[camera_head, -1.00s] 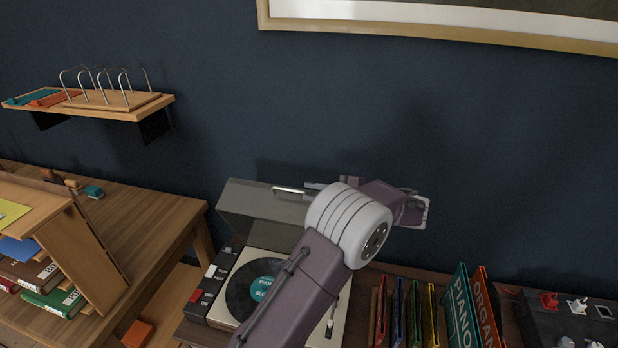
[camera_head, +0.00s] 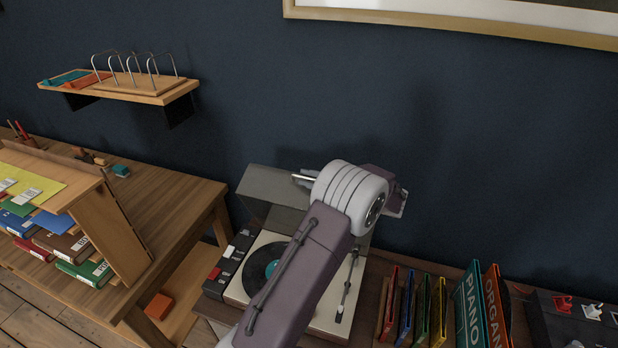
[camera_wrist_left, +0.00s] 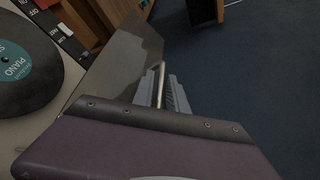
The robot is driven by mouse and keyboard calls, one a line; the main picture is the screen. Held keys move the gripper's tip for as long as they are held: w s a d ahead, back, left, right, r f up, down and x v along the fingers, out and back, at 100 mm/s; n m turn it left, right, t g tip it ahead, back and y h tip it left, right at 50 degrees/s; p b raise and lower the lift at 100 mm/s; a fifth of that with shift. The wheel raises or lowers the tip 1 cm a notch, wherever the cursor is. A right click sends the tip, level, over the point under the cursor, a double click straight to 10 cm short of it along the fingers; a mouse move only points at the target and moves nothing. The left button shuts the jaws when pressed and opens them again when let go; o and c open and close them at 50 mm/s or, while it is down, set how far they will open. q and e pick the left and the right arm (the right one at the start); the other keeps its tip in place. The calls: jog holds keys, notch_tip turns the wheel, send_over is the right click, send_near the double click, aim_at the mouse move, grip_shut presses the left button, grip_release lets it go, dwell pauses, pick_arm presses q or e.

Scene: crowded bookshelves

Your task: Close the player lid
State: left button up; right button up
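The record player (camera_head: 232,282) stands on a low cabinet with a black record (camera_head: 262,262) on it. Its grey see-through lid (camera_head: 268,187) is raised at the back, towards the wall. A thin pale handle (camera_head: 302,178) is on the lid's upper edge. My left gripper (camera_head: 309,177) is at this handle. In the left wrist view the handle (camera_wrist_left: 160,85) lies between the fingers of my left gripper (camera_wrist_left: 163,86), but I cannot tell whether they are clamped on it. The lid (camera_wrist_left: 118,55) is left of them there. My left arm hides part of the player and lid. My right gripper is out of view.
A wooden desk (camera_head: 180,200) with a book rack is at left. A wall shelf (camera_head: 120,88) hangs above. The blue wall is close behind the lid.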

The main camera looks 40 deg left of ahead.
pick_arm(q)
grip_shut()
jog(key=shift+f, duration=0.1)
dwell(1.2)
